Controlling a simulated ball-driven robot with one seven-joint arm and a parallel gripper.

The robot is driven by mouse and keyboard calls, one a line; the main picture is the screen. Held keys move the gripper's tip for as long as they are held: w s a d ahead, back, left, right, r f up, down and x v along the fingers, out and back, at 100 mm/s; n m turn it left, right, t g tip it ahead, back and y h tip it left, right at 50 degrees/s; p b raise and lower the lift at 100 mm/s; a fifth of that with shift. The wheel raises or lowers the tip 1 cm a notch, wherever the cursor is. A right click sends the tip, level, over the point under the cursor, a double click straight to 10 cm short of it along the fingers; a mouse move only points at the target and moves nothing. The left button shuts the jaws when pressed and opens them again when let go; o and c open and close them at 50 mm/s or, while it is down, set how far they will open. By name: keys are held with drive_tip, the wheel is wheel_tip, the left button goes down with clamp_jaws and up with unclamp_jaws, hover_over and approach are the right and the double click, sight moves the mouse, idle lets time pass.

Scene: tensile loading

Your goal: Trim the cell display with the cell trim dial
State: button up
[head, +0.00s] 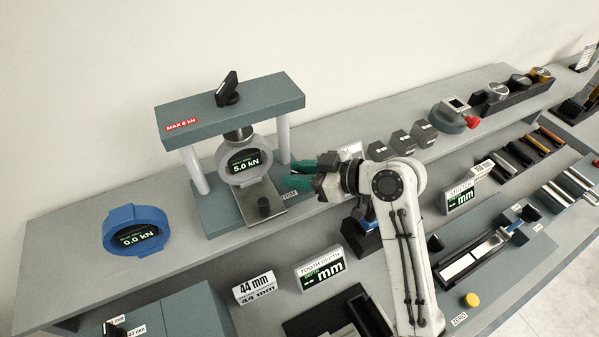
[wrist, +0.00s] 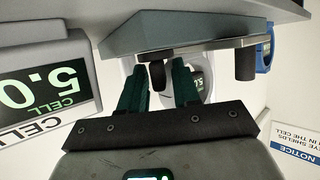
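The load cell (head: 229,171), a grey ring hung in the test frame, reads 5.0 kN on its round face. A boxed CELL display (wrist: 44,82) reads 5.0, upside down in the wrist view; in the head view it is mostly hidden behind my gripper. My gripper (head: 297,172) is at the right side of the frame's base, its teal fingers (wrist: 165,78) apart. A short black knob (wrist: 157,73), likely the trim dial, shows between the fingertips, nearer the left one. I cannot tell if they touch. In the head view my gripper hides this knob.
Another black knob (head: 264,206) stands on the frame's base (head: 222,212). The frame's right post (head: 283,140) is close behind my fingers. A blue ring cell (head: 119,219) reading 0.0 kN stands left. Grey weights (head: 424,132) sit to the right.

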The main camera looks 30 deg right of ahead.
drive_tip(key=shift+o, duration=0.4)
drive_tip(key=shift+s, duration=0.1)
drive_tip(key=shift+s+d+r, duration=0.15)
drive_tip(key=shift+s+d, duration=0.05)
drive_tip(key=shift+d, duration=0.05)
drive_tip(key=b+v, duration=0.2)
drive_tip(key=v, duration=0.8)
